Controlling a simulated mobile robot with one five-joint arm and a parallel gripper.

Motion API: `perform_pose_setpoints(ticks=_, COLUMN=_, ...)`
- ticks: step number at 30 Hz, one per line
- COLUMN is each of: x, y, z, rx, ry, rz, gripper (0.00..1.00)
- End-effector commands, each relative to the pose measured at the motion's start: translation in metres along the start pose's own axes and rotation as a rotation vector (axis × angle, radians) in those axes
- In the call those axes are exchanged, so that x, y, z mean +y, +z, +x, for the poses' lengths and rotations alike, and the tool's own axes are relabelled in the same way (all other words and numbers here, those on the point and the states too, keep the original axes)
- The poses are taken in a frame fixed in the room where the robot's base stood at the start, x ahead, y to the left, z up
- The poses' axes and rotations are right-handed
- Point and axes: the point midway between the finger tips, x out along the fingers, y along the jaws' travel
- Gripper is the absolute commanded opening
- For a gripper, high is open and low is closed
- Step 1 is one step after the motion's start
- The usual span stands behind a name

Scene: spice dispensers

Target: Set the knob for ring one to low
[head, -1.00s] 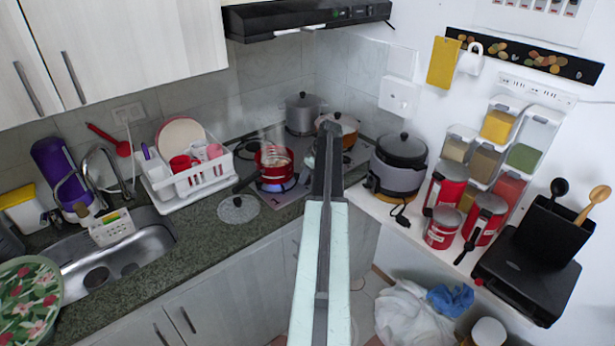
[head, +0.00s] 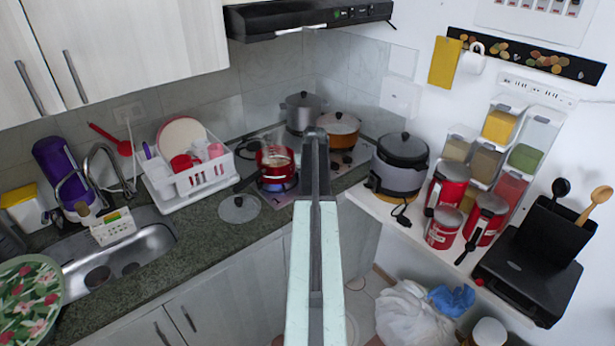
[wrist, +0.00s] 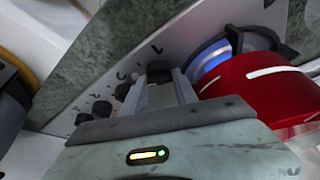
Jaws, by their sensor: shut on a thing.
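My gripper (wrist: 160,88) is shut on a dark stove knob (wrist: 158,68) on the steel front strip of the cooktop (wrist: 140,58). The fingers hide most of this knob, so I cannot read its setting. It is the knob closest to the red pot (wrist: 255,82). Blue flame (wrist: 222,60) shows on the ring under that pot.
Several other knobs (wrist: 102,108) sit in a row to the left in the wrist view. An orange pot (head: 338,127) and a grey pot (head: 302,112) stand at the back. A glass lid (head: 239,208) lies on the counter. A cooker (head: 399,163) stands at right.

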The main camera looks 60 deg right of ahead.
Motion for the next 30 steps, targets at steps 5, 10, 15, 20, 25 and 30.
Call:
perform_pose_setpoints(ticks=5, x=-0.0015, y=0.0010, z=0.0000, rx=-0.003, ry=0.018, rz=0.047, gripper=0.00)
perform_pose_setpoints(ticks=10, x=-0.0014, y=0.0010, z=0.0000, rx=-0.003, ry=0.025, rz=0.068, gripper=0.00)
perform_pose_setpoints(ticks=15, x=-0.0013, y=0.0010, z=0.0000, rx=-0.003, ry=0.026, rz=0.071, gripper=0.00)
perform_pose_setpoints(ticks=20, x=-0.0013, y=0.0011, z=0.0000, rx=-0.004, ry=0.026, rz=0.071, gripper=0.00)
perform_pose_setpoints(ticks=25, x=-0.0008, y=0.0010, z=0.0000, rx=-0.003, ry=0.026, rz=0.070, gripper=0.56)
perform_pose_setpoints(ticks=30, x=-0.0001, y=0.0007, z=0.0000, rx=-0.002, ry=0.027, rz=0.070, gripper=0.56)
